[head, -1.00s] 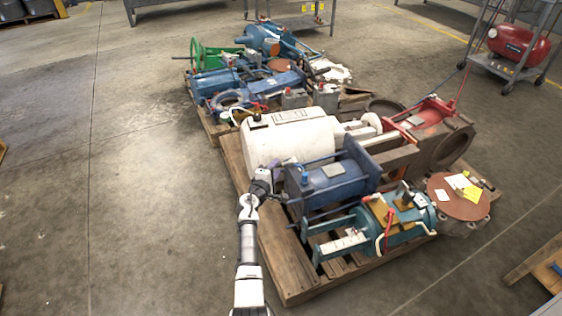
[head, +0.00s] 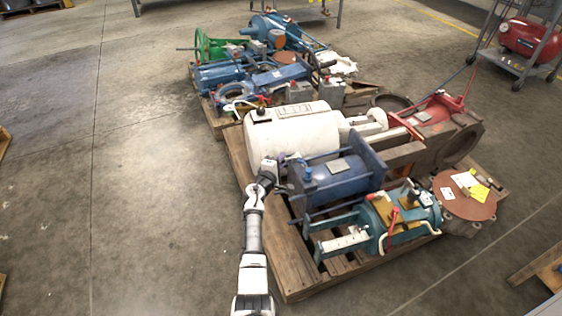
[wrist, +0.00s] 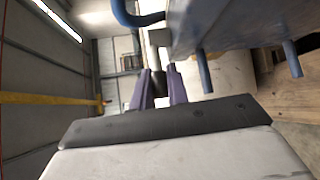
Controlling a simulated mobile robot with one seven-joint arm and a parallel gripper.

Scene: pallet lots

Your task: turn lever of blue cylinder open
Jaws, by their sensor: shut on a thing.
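The blue cylinder (head: 337,177) lies on its side on the near wooden pallet, between square end plates joined by rods. Its near end plate (wrist: 235,20) fills the upper right of the wrist view, with two blue rod ends sticking out. My gripper (head: 280,177) is at the left end of this cylinder. In the wrist view, its two purple fingers (wrist: 160,90) are closed around a narrow dark piece (wrist: 157,89), which looks like the lever. A grey fitting and a curved blue bar (wrist: 136,14) show just beyond. The lever's full shape is hidden in both views.
A white tank (head: 290,133) lies directly behind the blue cylinder. A teal actuator (head: 385,222) with a red handle lies in front. The pallet (head: 262,232) edge runs beside my arm. The concrete floor to the left is clear.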

